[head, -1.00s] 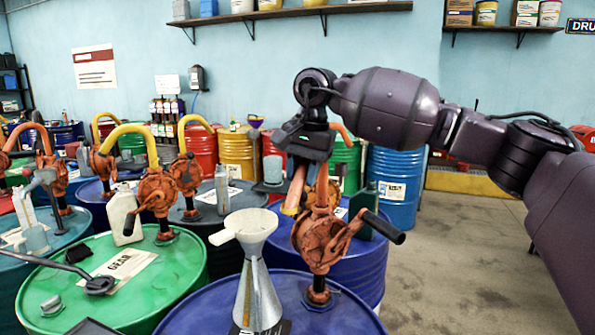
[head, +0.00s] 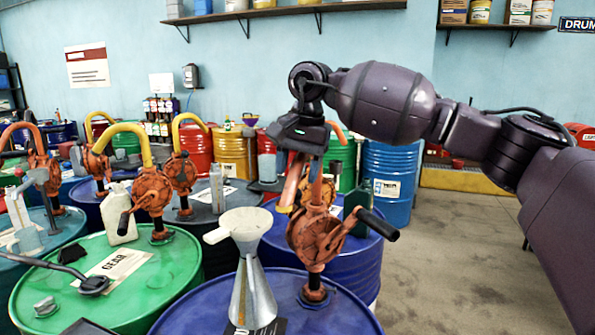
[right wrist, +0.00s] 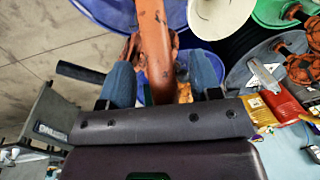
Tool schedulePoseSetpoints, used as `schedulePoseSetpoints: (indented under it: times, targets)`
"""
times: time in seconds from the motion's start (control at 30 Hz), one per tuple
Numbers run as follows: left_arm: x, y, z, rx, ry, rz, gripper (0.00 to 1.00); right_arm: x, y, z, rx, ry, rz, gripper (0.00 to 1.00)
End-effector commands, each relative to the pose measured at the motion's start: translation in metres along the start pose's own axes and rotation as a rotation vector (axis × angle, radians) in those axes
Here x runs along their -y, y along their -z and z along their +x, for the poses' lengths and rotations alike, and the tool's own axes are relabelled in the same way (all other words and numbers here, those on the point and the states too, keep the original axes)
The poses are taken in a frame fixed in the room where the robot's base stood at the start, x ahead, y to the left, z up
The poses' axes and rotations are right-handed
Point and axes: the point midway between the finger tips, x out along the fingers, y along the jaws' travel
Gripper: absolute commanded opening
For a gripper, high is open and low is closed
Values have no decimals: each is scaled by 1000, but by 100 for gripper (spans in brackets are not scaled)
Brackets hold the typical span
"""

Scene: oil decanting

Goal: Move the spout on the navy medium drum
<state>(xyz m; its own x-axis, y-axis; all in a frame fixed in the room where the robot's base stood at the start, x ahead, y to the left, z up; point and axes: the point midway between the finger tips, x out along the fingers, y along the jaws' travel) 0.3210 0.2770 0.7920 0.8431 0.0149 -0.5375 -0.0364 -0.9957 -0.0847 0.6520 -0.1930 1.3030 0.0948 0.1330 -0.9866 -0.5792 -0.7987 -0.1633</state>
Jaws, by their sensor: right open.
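The navy medium drum (head: 345,322) stands in the foreground, its top partly covered by a funnel and a pump. The rust-orange pump (head: 314,238) stands upright on it, with a dark crank handle to the right. Its orange spout (head: 315,190) rises from the pump toward my right gripper (head: 299,180), which points down from above. In the right wrist view the spout (right wrist: 154,45) runs between the two blue finger pads of the open gripper (right wrist: 163,80). I cannot tell whether the pads touch it.
A grey metal funnel (head: 250,285) stands left of the pump, close to it. A green drum (head: 180,275) with a pump is at the left. Another blue drum (head: 355,265) stands close behind. Open floor (head: 460,260) lies to the right.

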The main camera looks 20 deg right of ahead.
Motion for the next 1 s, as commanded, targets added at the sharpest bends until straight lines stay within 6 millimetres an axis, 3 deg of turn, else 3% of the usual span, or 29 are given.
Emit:
schedulePoseSetpoints:
  times: [0.5,0.7,1.0]
  targets:
    - [0,2,3,-6,-2,1,43,0,0,-86,-2,2,1,58]
    - [0,2,3,-5,-1,1,43,0,0,-99,0,0,1,58]
    - [0,-1,2,0,-1,0,43,0,0,-101,0,0,0,58]
